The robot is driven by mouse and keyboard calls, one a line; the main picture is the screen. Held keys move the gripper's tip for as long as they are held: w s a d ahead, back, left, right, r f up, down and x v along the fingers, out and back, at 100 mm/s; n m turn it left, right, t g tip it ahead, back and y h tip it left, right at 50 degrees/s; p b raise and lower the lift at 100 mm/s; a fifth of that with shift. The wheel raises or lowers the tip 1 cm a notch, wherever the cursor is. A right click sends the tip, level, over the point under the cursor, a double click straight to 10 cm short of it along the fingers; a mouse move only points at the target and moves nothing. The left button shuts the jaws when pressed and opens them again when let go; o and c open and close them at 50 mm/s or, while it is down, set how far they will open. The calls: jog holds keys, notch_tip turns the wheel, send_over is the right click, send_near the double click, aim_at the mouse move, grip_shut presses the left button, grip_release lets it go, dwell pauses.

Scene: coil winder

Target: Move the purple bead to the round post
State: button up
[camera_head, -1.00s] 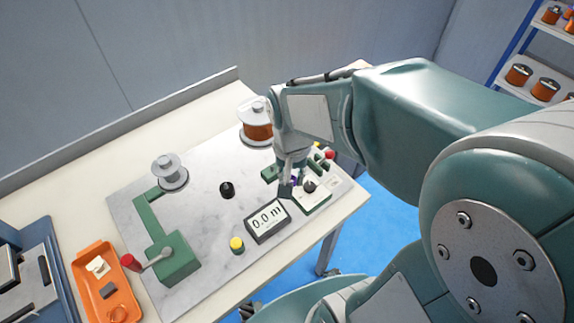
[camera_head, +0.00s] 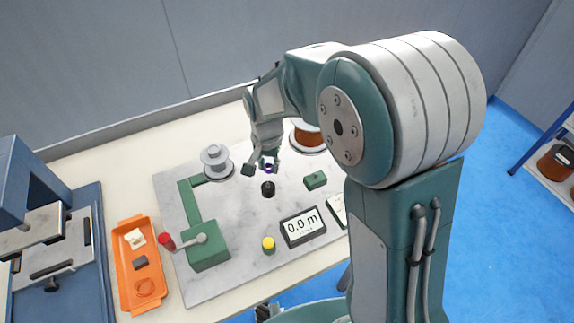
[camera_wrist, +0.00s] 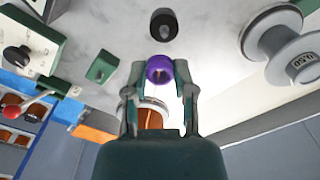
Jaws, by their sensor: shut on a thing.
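The purple bead (camera_head: 268,168) is held between the fingertips of my gripper (camera_head: 262,167), above the marble board. In the wrist view the bead (camera_wrist: 159,69) sits between both fingers, with its dark hole visible. A short black round post (camera_head: 268,188) stands on the board, just nearer than the gripper in the head view. It also shows in the wrist view (camera_wrist: 164,22), beyond the bead and apart from it. My gripper is shut on the bead.
A grey empty reel (camera_head: 215,158) stands left of the gripper and a copper spool (camera_head: 308,137) right of it. A green block (camera_head: 315,180), a 0.0 m display (camera_head: 302,228), a yellow-topped button (camera_head: 268,244) and a green crank box (camera_head: 207,248) surround the post.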

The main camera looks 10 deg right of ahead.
aim_at(268, 183)
jog(key=shift+w+a+f, duration=0.2)
jog(key=shift+a+f, duration=0.05)
jog(key=shift+a, duration=0.1)
jog(key=shift+f, duration=2.4)
jog(key=shift+f, duration=1)
jog(key=o, duration=0.8)
notch_tip(268, 183, up, 12)
jog(key=shift+f, duration=0.15)
jog(key=shift+d, duration=0.1)
